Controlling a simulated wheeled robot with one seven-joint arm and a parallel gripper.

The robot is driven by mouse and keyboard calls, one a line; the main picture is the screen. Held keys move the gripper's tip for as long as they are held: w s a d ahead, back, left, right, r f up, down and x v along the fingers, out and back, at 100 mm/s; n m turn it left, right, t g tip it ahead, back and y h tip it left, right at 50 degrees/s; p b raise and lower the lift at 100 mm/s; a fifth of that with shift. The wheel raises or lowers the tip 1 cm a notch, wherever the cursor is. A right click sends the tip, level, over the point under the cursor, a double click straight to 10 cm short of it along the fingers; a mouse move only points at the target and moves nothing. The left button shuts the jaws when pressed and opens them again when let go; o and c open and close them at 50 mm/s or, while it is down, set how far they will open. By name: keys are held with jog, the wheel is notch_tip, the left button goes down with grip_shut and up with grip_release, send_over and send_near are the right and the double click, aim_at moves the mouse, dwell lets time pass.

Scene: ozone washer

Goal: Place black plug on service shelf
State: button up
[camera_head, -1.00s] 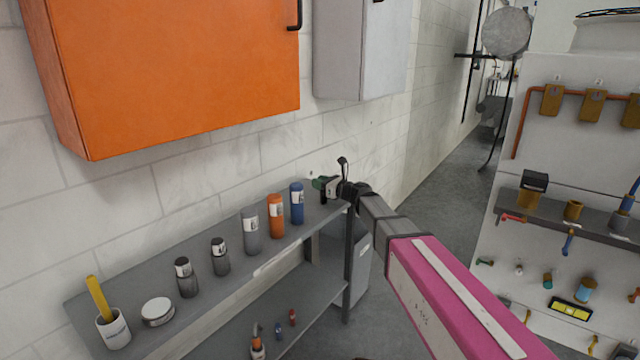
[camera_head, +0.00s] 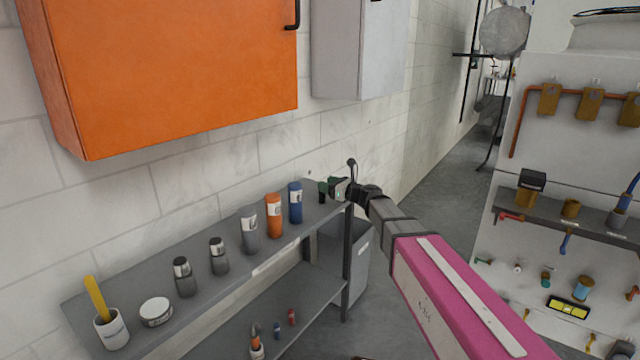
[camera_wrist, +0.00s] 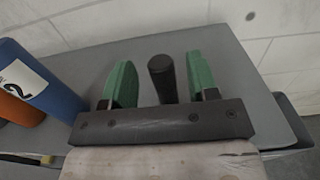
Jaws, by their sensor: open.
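The black plug (camera_wrist: 161,76) stands on the grey service shelf (camera_wrist: 230,62), between the two green fingers of my gripper (camera_wrist: 160,84) in the wrist view. A gap shows on each side of the plug, so the fingers are open and apart from it. In the head view the plug (camera_head: 322,192) is a small dark upright shape at the far right end of the shelf's top (camera_head: 225,285), just left of my gripper (camera_head: 331,186). The plug's lower part is hidden by the gripper body in the wrist view.
A blue bottle (camera_head: 295,203) and an orange bottle (camera_head: 274,216) stand left of the plug, with several other containers further along. The wall is close behind the shelf. An orange cabinet (camera_head: 170,75) hangs above. A tool panel (camera_head: 570,150) stands at the right.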

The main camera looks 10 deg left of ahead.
jog(key=s+d+f+n+g+h, duration=0.2)
jog(key=s+d+f+n+h, duration=0.3)
jog(key=d, duration=0.8)
jog(key=s+d+f+n+g+h, duration=0.2)
jog(key=s+d+f+n+h, duration=0.4)
jog(key=s+d+f+n, duration=0.4)
jog(key=s+d+f+n+g+h, duration=0.3)
jog(key=s+d+f+n+h, duration=0.2)
jog(key=d+f, duration=0.6)
jog(key=s+d+n, duration=0.2)
jog(key=s+d, duration=0.1)
jog(key=d, duration=0.4)
jog(key=shift+n+h, duration=0.3)
jog(key=shift+s+d+f, duration=0.1)
jog(key=shift+d, duration=0.05)
